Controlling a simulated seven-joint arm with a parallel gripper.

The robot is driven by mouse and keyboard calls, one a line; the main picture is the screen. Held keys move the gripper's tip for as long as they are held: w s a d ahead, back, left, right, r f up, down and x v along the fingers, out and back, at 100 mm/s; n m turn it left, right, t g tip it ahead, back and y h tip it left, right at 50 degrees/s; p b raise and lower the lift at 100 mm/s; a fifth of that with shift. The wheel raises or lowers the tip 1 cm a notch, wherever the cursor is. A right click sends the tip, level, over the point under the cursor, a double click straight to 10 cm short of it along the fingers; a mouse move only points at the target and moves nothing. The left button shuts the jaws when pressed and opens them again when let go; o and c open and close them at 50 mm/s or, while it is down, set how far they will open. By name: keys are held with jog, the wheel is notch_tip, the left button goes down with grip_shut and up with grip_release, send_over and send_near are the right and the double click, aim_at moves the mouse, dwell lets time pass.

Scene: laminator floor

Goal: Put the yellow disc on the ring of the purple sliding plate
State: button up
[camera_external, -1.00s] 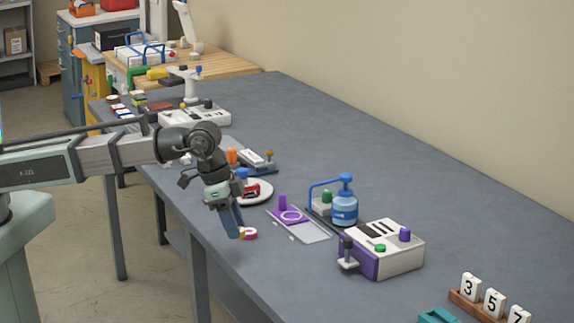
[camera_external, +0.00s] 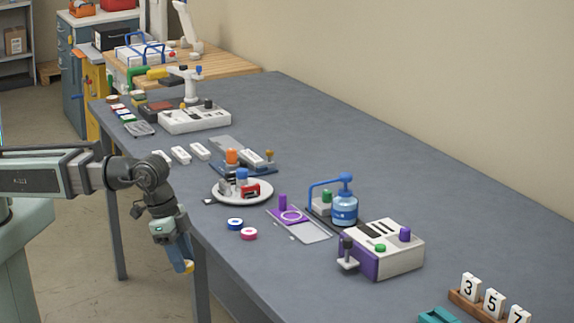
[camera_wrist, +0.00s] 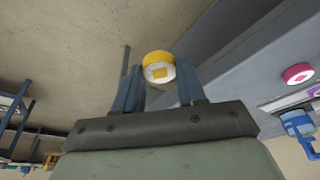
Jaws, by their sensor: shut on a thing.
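The yellow disc (camera_wrist: 159,67) is held between the two fingertips of my gripper (camera_wrist: 160,85) in the wrist view; its face carries a pale label with a yellow mark. In the external view my gripper (camera_external: 186,267) hangs off the table's front edge, with the yellow disc (camera_external: 190,266) just showing at its tip. The purple sliding plate (camera_external: 279,213) lies on the table, right of and beyond my gripper, with a pale ring (camera_external: 291,216) and an upright purple knob. The ring looks empty.
A blue disc (camera_external: 235,224) and a pink disc (camera_external: 249,234) lie near the table edge (camera_external: 222,268), between my gripper and the plate. A white round dish (camera_external: 222,196) with stamps, a blue pump bottle (camera_external: 345,208) and a purple-grey machine (camera_external: 384,252) stand around the plate.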

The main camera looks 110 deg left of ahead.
jog(key=shift+w+d, duration=0.2)
jog(key=shift+d, duration=0.5)
jog(key=w+a+r+n, duration=0.1)
jog(key=w+a, duration=0.3)
jog(key=a, duration=0.4)
jog(key=w+a+r+n+y, duration=0.1)
jog(key=w+a+n, duration=0.1)
jog(key=w+a, duration=0.3)
jog(key=w+a+r+n, duration=0.1)
jog(key=w+a, duration=0.4)
jog(key=a, duration=0.7)
jog(key=shift+a+r+n, duration=0.3)
jog(key=shift+a+r, duration=0.1)
jog(key=shift+r, duration=0.2)
jog(key=a+r+n, duration=0.2)
jog(key=a, duration=1.6)
jog(key=r+n+g+y, duration=0.1)
jog(key=r+n, duration=0.1)
send_over(308, 173)
jog(key=shift+s+d+f, duration=0.1)
jog(key=shift+f, duration=1.45)
jog(key=shift+s+d+f, duration=0.1)
jog(key=shift+s+f, duration=0.05)
jog(key=shift+f, duration=1.35)
jog(key=shift+s+d+f, duration=0.1)
jog(key=shift+f, duration=1.45)
jog(key=shift+f, duration=0.1)
